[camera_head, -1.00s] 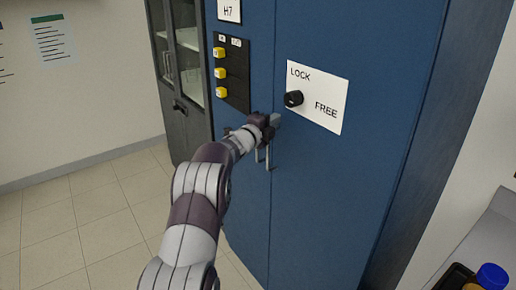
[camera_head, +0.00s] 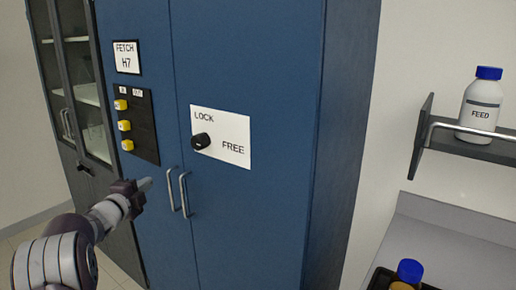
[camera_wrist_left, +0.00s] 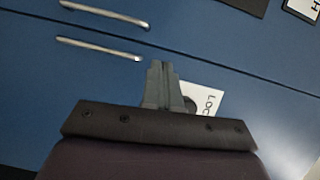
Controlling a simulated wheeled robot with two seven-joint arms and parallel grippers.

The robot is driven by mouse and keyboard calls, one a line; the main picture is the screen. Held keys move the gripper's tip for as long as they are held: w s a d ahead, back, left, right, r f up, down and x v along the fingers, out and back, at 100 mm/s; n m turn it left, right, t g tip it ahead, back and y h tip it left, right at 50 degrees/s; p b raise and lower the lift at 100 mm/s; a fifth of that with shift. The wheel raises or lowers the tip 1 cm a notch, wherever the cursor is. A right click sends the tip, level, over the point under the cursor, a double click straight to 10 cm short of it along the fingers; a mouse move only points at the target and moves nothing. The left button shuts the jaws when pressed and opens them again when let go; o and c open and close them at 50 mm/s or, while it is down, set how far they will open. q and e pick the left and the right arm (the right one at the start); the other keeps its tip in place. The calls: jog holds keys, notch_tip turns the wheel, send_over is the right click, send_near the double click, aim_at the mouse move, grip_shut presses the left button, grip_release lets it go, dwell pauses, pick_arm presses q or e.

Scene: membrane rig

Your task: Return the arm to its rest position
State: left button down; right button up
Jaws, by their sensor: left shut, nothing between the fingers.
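My left arm comes in from the lower left in the head view. My left gripper (camera_head: 146,184) is shut and empty, in front of the blue cabinet (camera_head: 270,120) and to the left of its two door handles (camera_head: 177,192). In the left wrist view the shut fingers (camera_wrist_left: 163,82) point toward the cabinet front. The door handles (camera_wrist_left: 100,30) lie beyond them, and part of the white lock plate (camera_wrist_left: 205,98) shows behind the fingers. My right gripper is in neither view.
The black knob (camera_head: 201,142) sits on the LOCK/FREE plate. A black panel (camera_head: 140,125) has yellow buttons, under a "FETCH H7" sign (camera_head: 126,57). A FEED bottle (camera_head: 480,105) stands on a wall shelf (camera_head: 470,143) at right. A blue-capped bottle (camera_head: 409,271) is at lower right.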

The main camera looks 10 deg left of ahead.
pick_arm(q)
jog(key=s+a+f+n+g+y, duration=0.4)
jog(key=s+f+n+g+y, duration=0.15)
jog(key=f+n, duration=0.45)
jog(key=s+d+f+n+g+p, duration=0.2)
jog(key=s+d+f+n+g, duration=0.2)
jog(key=s+d+f+n, duration=0.15)
jog(key=s+d+r+n+g+h+p, duration=0.2)
jog(key=s+d+g+h+p, duration=0.2)
jog(key=s+d, duration=1.8)
jog(key=s+g, duration=0.2)
jog(key=shift+d+g+p, duration=0.3)
jog(key=shift+g+p, duration=0.05)
jog(key=shift+p, duration=0.05)
jog(key=shift+f, duration=0.1)
